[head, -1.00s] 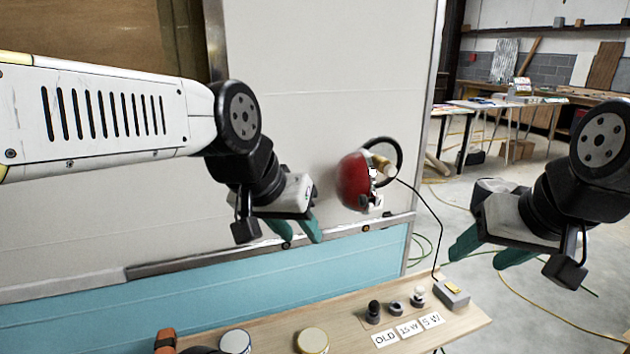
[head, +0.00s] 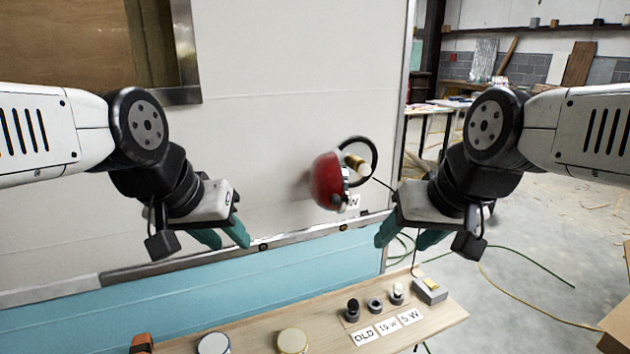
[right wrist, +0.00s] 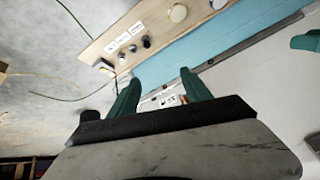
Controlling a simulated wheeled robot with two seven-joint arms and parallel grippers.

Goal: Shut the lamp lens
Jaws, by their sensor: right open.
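The lamp is on the pale camper wall, in the middle of the head view. Its red domed lens (head: 326,181) stands swung open to the left of the black round lamp base (head: 371,150). A brass-and-cream bulb (head: 355,162) shows between them. My left gripper (head: 228,242) is left of and below the lens, apart from it, with its teal fingers spread and empty. My right gripper (head: 402,243) is right of and below the lamp, open and empty. Its fingers also show in the right wrist view (right wrist: 160,78), where I cannot make out the lens.
A wooden shelf (head: 446,319) below holds several small bulbs and parts, labels, round lids (head: 292,341) and a grey box (head: 430,291). A small white label (head: 353,203) is under the lamp. A metal trim rail (head: 200,262) crosses the wall. Open floor lies at right.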

